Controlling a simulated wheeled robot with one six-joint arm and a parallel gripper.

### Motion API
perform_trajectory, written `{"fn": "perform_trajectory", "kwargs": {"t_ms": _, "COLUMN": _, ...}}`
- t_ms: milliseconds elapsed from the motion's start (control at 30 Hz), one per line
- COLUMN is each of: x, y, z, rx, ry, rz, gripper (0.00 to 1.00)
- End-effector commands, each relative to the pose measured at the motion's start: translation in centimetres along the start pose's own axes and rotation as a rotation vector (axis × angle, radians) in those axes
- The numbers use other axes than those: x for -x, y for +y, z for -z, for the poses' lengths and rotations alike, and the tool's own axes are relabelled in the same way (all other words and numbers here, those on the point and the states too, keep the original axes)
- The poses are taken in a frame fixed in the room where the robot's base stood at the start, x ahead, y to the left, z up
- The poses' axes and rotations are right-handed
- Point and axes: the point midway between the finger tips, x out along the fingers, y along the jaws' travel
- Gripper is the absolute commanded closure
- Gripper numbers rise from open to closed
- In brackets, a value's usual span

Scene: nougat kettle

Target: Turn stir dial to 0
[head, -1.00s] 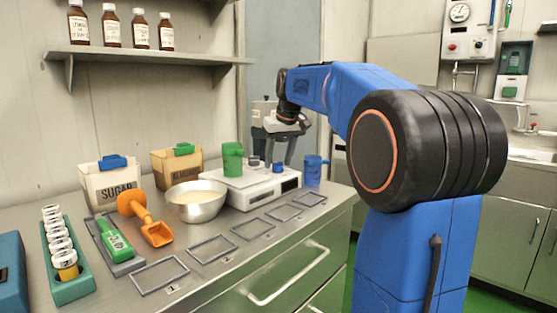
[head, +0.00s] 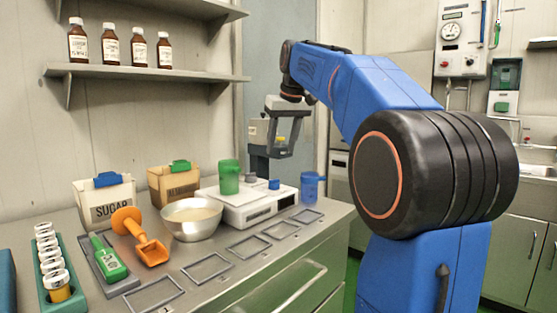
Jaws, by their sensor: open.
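A wall control panel (head: 461,40) at the upper right has a round gauge and small red and dark controls. I cannot tell whether one of these is the stir dial. No dial reading is legible.
The steel counter holds a white scale (head: 245,207) with a green cup (head: 229,177), a blue jug (head: 312,187), a mixing bowl (head: 192,219), an orange scoop (head: 141,240) and a sugar bin (head: 106,201). Bottles stand on a shelf (head: 150,72). My arm blocks much of the right side.

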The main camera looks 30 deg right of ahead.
Motion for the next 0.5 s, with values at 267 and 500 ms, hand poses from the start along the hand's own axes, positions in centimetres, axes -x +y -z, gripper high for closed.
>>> {"fn": "perform_trajectory", "kwargs": {"t_ms": 267, "x": 4.1, "y": 0.0, "z": 0.1, "rx": 0.000, "ry": 0.001, "rz": 0.000, "gripper": 0.53}}
{"fn": "perform_trajectory", "kwargs": {"t_ms": 500, "x": 5.1, "y": 0.0, "z": 0.0, "rx": 0.000, "ry": -0.001, "rz": 0.001, "gripper": 0.53}}
